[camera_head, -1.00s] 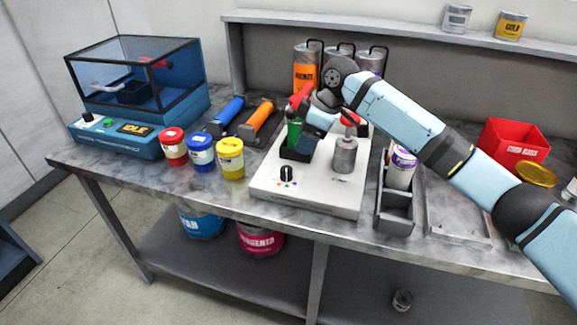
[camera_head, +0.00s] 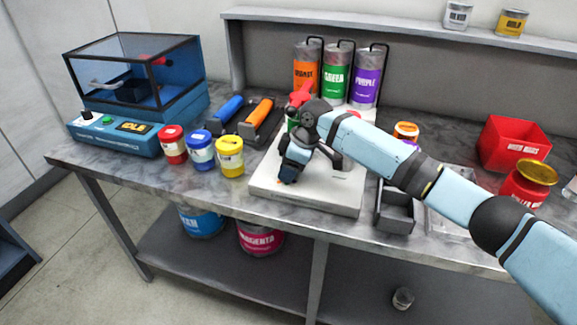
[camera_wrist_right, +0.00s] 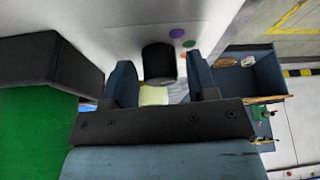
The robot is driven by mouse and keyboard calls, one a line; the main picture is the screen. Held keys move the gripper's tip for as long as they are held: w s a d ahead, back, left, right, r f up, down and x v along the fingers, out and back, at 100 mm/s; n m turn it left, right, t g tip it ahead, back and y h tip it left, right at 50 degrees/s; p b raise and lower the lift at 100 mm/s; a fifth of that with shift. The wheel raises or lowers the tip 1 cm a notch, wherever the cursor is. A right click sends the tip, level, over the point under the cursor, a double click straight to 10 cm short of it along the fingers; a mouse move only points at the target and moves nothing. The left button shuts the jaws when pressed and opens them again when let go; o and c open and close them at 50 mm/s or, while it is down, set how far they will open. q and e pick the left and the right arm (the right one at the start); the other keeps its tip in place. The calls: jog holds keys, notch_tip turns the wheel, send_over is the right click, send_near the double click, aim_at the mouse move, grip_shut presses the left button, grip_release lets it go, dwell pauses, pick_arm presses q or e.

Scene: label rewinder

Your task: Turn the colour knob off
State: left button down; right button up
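The colour knob is black and round. It shows in the right wrist view (camera_wrist_right: 159,63), on the white machine, with small coloured dots beside it. In the head view my arm and gripper hide it at the front left of the white machine (camera_head: 325,200). My right gripper (camera_wrist_right: 161,80) is open, pointing down, with one finger on each side of the knob. A gap shows between the knob and each finger. In the head view the right gripper (camera_head: 288,174) is low over the machine's front left part. My left gripper is not in view.
Yellow (camera_head: 230,157), blue (camera_head: 201,151) and red (camera_head: 172,146) jars stand left of the machine. A grey tray (camera_head: 395,215) stands to its right.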

jog(key=c, duration=0.7)
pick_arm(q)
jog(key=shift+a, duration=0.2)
